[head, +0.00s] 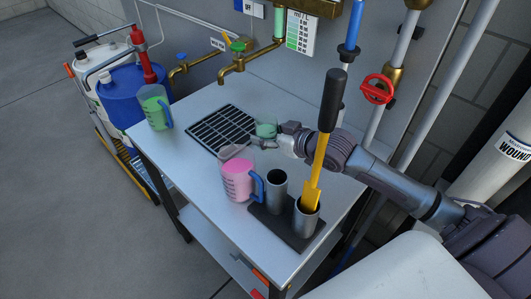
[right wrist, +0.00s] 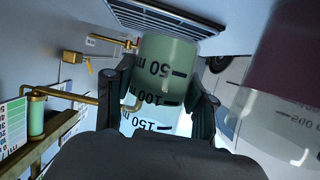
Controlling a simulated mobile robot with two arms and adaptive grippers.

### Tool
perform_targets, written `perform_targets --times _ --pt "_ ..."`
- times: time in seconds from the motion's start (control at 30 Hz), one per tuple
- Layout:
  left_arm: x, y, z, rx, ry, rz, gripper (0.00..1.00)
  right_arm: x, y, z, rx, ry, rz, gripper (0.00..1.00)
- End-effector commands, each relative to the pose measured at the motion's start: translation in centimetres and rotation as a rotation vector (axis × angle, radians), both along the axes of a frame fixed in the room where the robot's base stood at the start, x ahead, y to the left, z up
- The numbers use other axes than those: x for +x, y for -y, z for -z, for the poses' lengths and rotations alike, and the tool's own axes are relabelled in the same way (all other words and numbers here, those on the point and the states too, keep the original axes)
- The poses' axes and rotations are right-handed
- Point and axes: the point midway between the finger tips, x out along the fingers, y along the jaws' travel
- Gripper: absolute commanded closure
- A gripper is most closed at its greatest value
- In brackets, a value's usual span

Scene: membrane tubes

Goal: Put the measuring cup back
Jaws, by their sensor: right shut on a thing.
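My right gripper (head: 276,138) is shut on a small clear measuring cup (head: 266,129) with green contents, near the right edge of the dark grate. In the right wrist view the fingers (right wrist: 163,100) press on both sides of the cup (right wrist: 165,65). Its 50, 100 and 150 marks show there, with the 50 end toward the grate. I cannot tell whether the cup touches the table. A larger jug (head: 238,182) with pink liquid and a blue handle stands close by, in front. Another jug (head: 155,112) with green liquid stands at the table's left corner. My left gripper is not in view.
The dark grate (head: 222,130) is set in the grey table (head: 190,185). Two metal cylinders (head: 276,190) stand on a dark base at the right front; one holds a yellow tool (head: 317,170). Brass taps (head: 238,62) reach over the back edge. Bare table lies left of the pink jug.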

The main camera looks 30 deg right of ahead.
Motion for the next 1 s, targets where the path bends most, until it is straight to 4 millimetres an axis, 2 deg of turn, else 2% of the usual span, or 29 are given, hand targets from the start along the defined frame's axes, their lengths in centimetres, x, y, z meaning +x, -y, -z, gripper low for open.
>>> perform_targets --times 0.1,0.27,0.53,0.9,0.93,1.0 --pt "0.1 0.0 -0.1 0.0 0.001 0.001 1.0 0.0 0.0 1.6 0.001 0.0 0.0 0.9" --pt "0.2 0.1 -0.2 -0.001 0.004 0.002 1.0 0.0 0.0 2.5 0.0 0.001 0.0 0.9" --pt "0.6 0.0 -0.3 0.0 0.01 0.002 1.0 0.0 0.0 5.7 0.001 -0.001 0.0 0.9" --pt "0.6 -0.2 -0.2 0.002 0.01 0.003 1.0 0.0 0.0 6.2 -0.001 0.001 0.0 0.9" --pt "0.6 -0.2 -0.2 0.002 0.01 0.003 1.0 0.0 0.0 6.2 -0.001 0.0 0.0 0.4" --pt "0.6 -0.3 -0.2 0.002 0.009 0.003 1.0 0.0 0.0 6.1 -0.001 0.0 0.0 0.29"
